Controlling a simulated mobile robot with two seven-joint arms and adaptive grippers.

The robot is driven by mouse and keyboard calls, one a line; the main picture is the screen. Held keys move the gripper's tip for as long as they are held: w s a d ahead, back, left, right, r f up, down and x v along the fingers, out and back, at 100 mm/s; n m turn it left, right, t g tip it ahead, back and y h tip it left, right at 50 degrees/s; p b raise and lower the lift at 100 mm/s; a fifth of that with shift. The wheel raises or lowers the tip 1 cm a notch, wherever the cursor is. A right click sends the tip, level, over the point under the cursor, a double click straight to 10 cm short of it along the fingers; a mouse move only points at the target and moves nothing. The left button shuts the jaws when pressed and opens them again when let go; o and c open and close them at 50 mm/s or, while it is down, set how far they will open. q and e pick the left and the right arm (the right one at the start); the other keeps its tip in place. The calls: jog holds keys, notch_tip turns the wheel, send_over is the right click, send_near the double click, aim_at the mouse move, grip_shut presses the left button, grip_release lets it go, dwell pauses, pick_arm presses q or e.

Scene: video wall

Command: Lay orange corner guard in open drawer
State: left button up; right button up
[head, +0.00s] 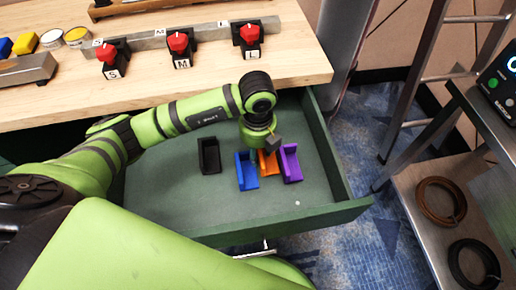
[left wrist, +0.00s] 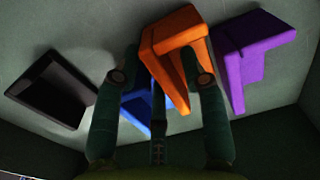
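The orange corner guard (head: 268,164) is inside the open green drawer (head: 334,212), between the blue corner guard (head: 246,171) and the purple corner guard (head: 291,164). It looks level with them; contact with the drawer floor is hard to see. My left gripper (head: 264,148) points down over it and partly hides it. In the left wrist view the orange guard (left wrist: 175,42) lies between and just beyond my spread fingers (left wrist: 160,60), one wall between the tips. The fingers look open, with no clear grip. My right gripper is not in view.
A black corner guard (head: 209,157) stands left of the blue one. The drawer's front and left floor are bare. The wooden worktop (head: 215,83) above carries red-knobbed switches (head: 180,44). A metal cart (head: 425,165) with coiled cables and a ladder stand right.

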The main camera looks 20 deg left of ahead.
pick_arm(q)
jog(key=shift+r, duration=0.4)
notch_tip(320, 180, up, 12)
jog(key=shift+f+p, duration=0.25)
jog(key=shift+p, duration=0.15)
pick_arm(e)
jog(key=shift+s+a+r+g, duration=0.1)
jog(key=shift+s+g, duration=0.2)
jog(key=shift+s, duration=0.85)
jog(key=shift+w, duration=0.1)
